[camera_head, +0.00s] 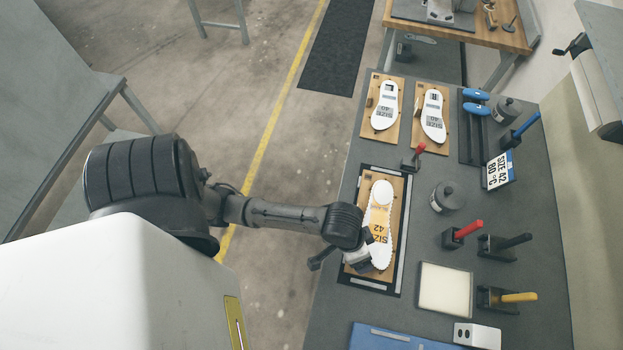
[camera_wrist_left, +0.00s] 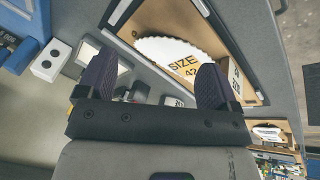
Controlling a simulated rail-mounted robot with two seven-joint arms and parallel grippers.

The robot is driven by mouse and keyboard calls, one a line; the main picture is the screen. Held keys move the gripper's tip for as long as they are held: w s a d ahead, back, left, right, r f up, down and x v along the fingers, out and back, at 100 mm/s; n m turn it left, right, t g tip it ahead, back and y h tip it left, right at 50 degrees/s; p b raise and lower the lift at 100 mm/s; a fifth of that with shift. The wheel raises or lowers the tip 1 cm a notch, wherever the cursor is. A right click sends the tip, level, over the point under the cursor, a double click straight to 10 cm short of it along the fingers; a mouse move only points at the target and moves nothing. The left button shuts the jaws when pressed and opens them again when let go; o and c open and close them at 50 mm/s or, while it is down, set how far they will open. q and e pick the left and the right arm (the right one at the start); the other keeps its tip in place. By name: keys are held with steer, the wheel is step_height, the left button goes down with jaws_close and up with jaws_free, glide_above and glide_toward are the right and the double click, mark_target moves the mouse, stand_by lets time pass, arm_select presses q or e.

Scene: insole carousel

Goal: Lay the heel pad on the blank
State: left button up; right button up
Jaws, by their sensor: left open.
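A white insole-shaped blank (camera_head: 384,250) with a toothed edge and a yellow middle lettered SIZE 42 lies on a wooden board (camera_head: 399,190). A rounded white piece (camera_head: 381,193) shows at its far end; I cannot tell whether this is the heel pad or part of the blank. My left gripper (camera_head: 356,258) is over the near left part of the board. In the left wrist view its two dark fingers (camera_wrist_left: 157,62) are apart with nothing gripped, and the toothed blank (camera_wrist_left: 181,57) shows beyond them. My right gripper is not in view.
Two boards with white insoles (camera_head: 384,106) (camera_head: 433,114) lie farther back, near blue pieces (camera_head: 476,94). A red-handled clamp (camera_head: 415,155) stands beyond the board. A round pot (camera_head: 447,197), handled tools (camera_head: 466,231), a pale square block (camera_head: 445,288) and a blue mat (camera_head: 390,338) occupy the right and front.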

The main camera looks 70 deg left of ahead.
arm_select(q)
steer(key=s+a+m+y, duration=0.2)
steer(key=s+a, duration=0.4)
steer(key=s, duration=0.4)
steer(key=shift+r+t, duration=0.3)
steer(key=shift+r, duration=0.05)
